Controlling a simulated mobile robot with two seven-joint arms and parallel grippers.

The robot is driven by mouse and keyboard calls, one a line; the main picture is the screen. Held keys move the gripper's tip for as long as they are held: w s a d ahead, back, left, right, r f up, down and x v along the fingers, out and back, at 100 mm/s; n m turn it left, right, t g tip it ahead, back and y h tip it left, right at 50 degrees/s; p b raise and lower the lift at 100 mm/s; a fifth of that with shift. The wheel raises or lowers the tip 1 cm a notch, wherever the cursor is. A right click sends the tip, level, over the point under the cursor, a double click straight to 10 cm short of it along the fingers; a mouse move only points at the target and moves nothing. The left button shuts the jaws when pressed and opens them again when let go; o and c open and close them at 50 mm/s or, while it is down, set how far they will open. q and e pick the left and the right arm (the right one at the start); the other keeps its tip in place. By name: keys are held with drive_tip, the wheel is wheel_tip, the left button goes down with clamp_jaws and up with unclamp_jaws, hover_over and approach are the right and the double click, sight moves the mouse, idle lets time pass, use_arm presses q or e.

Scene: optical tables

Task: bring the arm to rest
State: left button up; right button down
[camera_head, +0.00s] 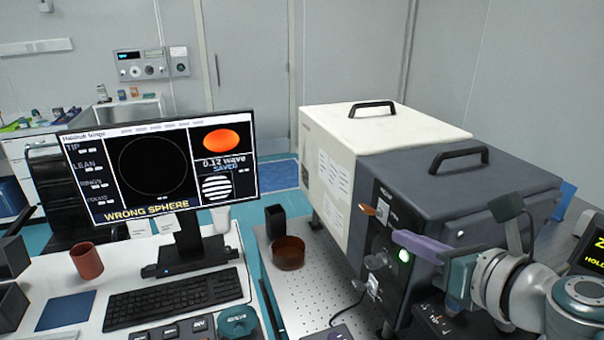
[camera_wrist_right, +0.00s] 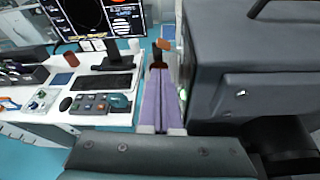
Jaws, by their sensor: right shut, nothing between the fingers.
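My right gripper (camera_head: 398,237) comes in from the lower right, in front of the dark grey instrument housing (camera_head: 470,185). Its purple fingers are closed together with nothing between them. In the wrist view the shut fingers (camera_wrist_right: 161,76) point away from the camera, just left of the dark housing (camera_wrist_right: 245,60). Whether they touch the housing's front panel cannot be told. My left arm and gripper are not in view.
A cream housing (camera_head: 345,165) adjoins the dark one. A copper-coloured piece (camera_head: 368,210) shows near my fingertips. A brown round dish (camera_head: 288,253) and black holder (camera_head: 275,220) stand on the perforated table (camera_head: 310,300). Left are a monitor (camera_head: 157,165) reading "WRONG SPHERE" and a keyboard (camera_head: 172,298).

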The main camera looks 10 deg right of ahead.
drive_tip(key=s+a+f+n+g+y, duration=0.1)
drive_tip(key=s+a+n+g, duration=0.25)
drive_tip(key=s+n, duration=0.45)
drive_tip(key=s+a+f+n+g+y, duration=0.1)
drive_tip(key=s+a+n+g, duration=0.25)
drive_tip(key=n, duration=0.95)
drive_tip(key=s+r+n+g+h, duration=0.2)
drive_tip(key=s+n+g+h, duration=0.1)
drive_tip(key=s+n, duration=1.1)
wheel_tip(320, 180, up, 20)
drive_tip(key=n+h+p, duration=0.1)
drive_tip(key=n+p, duration=0.2)
drive_tip(key=p, duration=1.6)
drive_tip(key=shift+d, duration=0.35)
